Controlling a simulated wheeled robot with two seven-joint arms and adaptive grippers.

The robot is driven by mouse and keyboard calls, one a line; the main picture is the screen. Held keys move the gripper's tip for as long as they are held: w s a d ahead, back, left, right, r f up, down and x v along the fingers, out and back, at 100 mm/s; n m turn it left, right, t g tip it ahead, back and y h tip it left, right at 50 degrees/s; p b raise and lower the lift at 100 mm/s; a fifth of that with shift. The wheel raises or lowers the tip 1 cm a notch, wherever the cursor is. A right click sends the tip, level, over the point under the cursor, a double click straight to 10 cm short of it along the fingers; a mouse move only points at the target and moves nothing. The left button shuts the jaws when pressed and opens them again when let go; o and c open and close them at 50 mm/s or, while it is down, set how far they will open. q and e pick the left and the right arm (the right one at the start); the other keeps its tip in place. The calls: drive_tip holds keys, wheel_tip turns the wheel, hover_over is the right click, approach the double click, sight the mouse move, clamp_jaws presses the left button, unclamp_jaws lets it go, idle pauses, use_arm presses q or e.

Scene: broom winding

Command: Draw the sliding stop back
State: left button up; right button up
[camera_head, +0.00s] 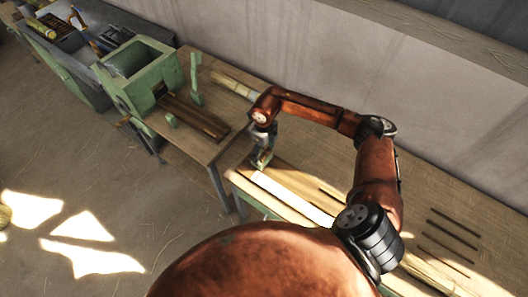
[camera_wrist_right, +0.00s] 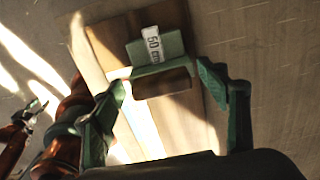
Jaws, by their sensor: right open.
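The sliding stop (camera_wrist_right: 160,46) is a green angled piece with a white "50 cm" label, on a wooden board in the right wrist view. A brown block (camera_wrist_right: 162,85) sits at its near side. My right gripper (camera_wrist_right: 164,82) is open, its two green-grey fingers apart on either side of the block; I cannot tell if they touch it. In the head view the right gripper (camera_head: 262,146) points down over the stop (camera_head: 262,160) at the bench's left end, partly hiding it. A reddish arm, apparently my left, shows at the wrist view's left edge with a small, unclear gripper (camera_wrist_right: 32,112).
The long bench (camera_head: 300,150) carries dark rods (camera_head: 447,240) and straw bundles at its right. A green machine (camera_head: 135,75) stands on another table to the left. A wall runs behind. Open floor (camera_head: 60,160) lies at the left.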

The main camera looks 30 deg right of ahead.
drive_tip(key=shift+r, duration=0.1)
use_arm(q)
drive_tip(key=shift+s, duration=0.25)
use_arm(e)
wheel_tip(320, 180, up, 12)
idle(0.4)
drive_tip(key=shift+s, duration=0.1)
